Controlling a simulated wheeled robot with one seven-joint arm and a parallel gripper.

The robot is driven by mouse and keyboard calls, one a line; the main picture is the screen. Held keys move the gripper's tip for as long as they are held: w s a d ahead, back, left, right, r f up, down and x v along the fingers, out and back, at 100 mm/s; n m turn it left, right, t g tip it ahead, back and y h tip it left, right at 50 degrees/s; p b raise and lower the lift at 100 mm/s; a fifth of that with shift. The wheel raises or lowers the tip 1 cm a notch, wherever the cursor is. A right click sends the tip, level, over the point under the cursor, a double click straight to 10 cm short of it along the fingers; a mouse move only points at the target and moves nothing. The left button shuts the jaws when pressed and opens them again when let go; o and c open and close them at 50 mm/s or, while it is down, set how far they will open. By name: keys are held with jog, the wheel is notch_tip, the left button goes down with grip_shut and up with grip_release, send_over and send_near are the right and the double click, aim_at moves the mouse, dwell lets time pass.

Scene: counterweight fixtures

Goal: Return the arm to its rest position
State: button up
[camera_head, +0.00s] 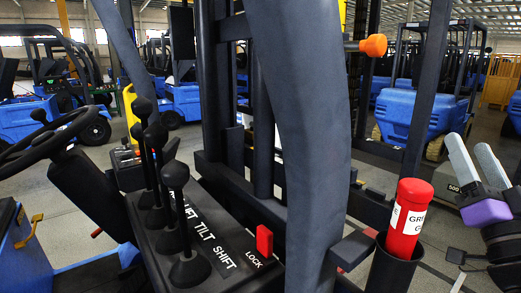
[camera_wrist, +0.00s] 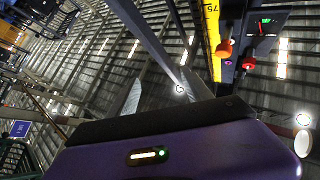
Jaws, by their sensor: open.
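My gripper (camera_head: 468,146) is at the right edge of the head view, with two pale grey fingers spread apart and pointing up from a purple body. It is open and nothing is between the fingers. It stands to the right of a red cylinder (camera_head: 406,217) labelled with white bands, which sits upright in a black cup (camera_head: 393,270). The gripper is apart from the cylinder. In the wrist view my gripper (camera_wrist: 160,84) shows its two fingers against the roof beams.
A lever console (camera_head: 205,245) with several black-knobbed levers and a red LOCK switch (camera_head: 264,241) fills the lower middle. A steering wheel (camera_head: 45,140) is at left. Dark mast posts and an orange knob (camera_head: 374,45) stand close by. Blue forklifts (camera_head: 410,117) are parked behind.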

jog(key=s+a+f+m+g+h, duration=0.1)
jog(key=s+a+f+g+h, duration=0.15)
jog(key=s+f, duration=0.6)
jog(key=s+a+f+m+g+h, duration=0.1)
jog(key=s+a+f, duration=0.35)
jog(key=f, duration=0.75)
jog(key=s+a+f+n+g+y, duration=0.2)
jog(key=s+f, duration=0.3)
jog(key=s, duration=0.4)
jog(key=s+a+f+n+g+y, duration=0.2)
jog(key=s+a+f, duration=0.2)
jog(key=s, duration=0.4)
jog(key=s+a+f+n+g+y, duration=0.2)
jog(key=s+f, duration=0.4)
jog(key=s, duration=0.3)
jog(key=shift+s+a+f+n, duration=0.4)
jog(key=shift+a+n, duration=0.1)
jog(key=shift+a, duration=0.25)
